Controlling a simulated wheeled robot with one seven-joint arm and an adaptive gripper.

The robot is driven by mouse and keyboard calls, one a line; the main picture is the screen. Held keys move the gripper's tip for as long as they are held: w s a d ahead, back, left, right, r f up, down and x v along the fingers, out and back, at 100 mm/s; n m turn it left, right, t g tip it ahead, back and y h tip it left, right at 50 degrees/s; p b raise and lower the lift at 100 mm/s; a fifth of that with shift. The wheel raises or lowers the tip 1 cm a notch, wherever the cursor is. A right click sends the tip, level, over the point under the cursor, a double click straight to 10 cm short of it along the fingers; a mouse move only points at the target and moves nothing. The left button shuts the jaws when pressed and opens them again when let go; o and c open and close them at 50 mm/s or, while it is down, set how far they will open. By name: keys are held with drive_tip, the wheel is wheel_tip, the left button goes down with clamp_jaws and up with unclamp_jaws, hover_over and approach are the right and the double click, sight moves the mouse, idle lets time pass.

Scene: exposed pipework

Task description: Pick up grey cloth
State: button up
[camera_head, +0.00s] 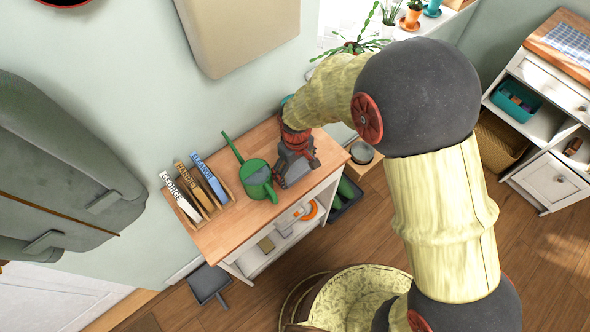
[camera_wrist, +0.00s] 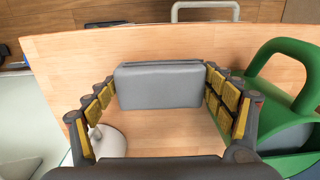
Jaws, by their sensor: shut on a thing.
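The grey cloth (camera_wrist: 160,86) looks like a folded, rounded grey block in the wrist view. It sits between the two yellow-padded fingers of my gripper (camera_wrist: 160,78), which is shut on it. The wooden top of the cabinet (camera_wrist: 110,52) shows behind and below it; I cannot tell whether the cloth touches the wood. In the head view my gripper (camera_head: 284,178) reaches down to the cabinet top, just right of the green watering can. The cloth cannot be made out clearly there.
The green watering can (camera_head: 257,180) stands close beside my gripper; its handle (camera_wrist: 284,62) is at the right in the wrist view. A wooden box (camera_head: 197,190) of labelled upright items is at the left. Plants (camera_head: 388,12) stand on the sill. The cabinet's front edge (camera_head: 290,212) is near.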

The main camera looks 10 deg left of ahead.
sight(296, 170)
drive_tip(key=shift+r, duration=0.55)
wheel_tip(296, 170, up, 2)
drive_tip(key=shift+r+p, duration=0.1)
drive_tip(key=shift+p, duration=0.4)
drive_tip(key=s+d+r+p, duration=0.2)
drive_tip(key=s+d+r, duration=0.5)
drive_tip(key=s, duration=0.5)
wheel_tip(296, 170, up, 3)
drive_tip(key=shift+d+f+p, duration=0.15)
drive_tip(key=shift+d+p, duration=0.05)
drive_tip(key=shift+p, duration=0.15)
drive_tip(key=o, duration=0.7)
drive_tip(key=c, duration=0.3)
drive_tip(key=shift+w, duration=0.1)
drive_tip(key=shift+c, duration=0.8)
